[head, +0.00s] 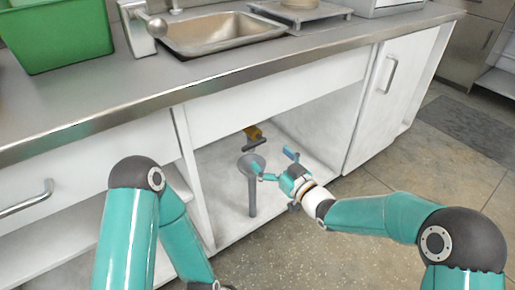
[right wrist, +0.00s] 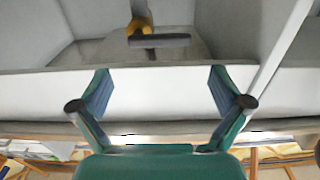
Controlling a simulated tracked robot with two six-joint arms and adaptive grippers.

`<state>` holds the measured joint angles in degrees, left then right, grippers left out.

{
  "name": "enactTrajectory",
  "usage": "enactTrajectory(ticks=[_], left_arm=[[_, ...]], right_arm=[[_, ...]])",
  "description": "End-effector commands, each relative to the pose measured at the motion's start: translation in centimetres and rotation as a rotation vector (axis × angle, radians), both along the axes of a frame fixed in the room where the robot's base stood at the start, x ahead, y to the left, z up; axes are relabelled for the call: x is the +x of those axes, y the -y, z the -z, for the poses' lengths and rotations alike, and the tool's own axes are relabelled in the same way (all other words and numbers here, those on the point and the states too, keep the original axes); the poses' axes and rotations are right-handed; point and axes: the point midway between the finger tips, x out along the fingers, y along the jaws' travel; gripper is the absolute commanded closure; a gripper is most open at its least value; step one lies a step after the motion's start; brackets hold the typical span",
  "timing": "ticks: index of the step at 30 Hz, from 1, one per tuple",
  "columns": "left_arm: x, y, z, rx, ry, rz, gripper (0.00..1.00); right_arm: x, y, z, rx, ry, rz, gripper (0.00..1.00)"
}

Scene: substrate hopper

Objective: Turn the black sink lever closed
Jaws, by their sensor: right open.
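The black sink lever (head: 254,145) sits at the back of the open cabinet under the sink, on a yellow valve body (head: 253,132). In the right wrist view the lever (right wrist: 165,41) lies crosswise, beyond and between the fingertips, with the yellow valve (right wrist: 138,27) behind its left part. My right gripper (head: 274,161) is open and empty at the cabinet opening, in front of the lever and apart from it. Its two blue-padded fingers also show spread in the right wrist view (right wrist: 159,82). My left arm comes in at the lower left; its gripper is out of frame.
A grey drain pipe with a funnel-like top (head: 252,190) stands just left of my right gripper. White cabinet walls and a closed door (head: 385,100) bound the opening. Above are the counter and the metal sink (head: 215,32). A green bin (head: 60,35) stands at upper left.

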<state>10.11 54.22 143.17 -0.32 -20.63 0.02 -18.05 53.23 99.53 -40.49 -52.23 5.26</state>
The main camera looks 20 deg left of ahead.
Motion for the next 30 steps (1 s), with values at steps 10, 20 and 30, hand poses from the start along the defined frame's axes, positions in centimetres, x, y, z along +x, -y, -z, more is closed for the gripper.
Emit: enactTrajectory(ticks=[10,20,30], left_arm=[[0.0,0.0,1.3,0.0,0.0,0.0,0.51],[0.0,0.0,1.4,0.0,0.0,0.0,0.51],[0.0,0.0,1.4,0.0,0.0,0.0,0.51]], right_arm=[[3.5,-4.5,0.1,-0.001,0.001,-0.001,0.0],[4.2,-5.5,0.0,-0.001,-0.001,-0.001,0.0],[4.2,-5.5,0.0,0.0,-0.001,-0.001,0.3]])
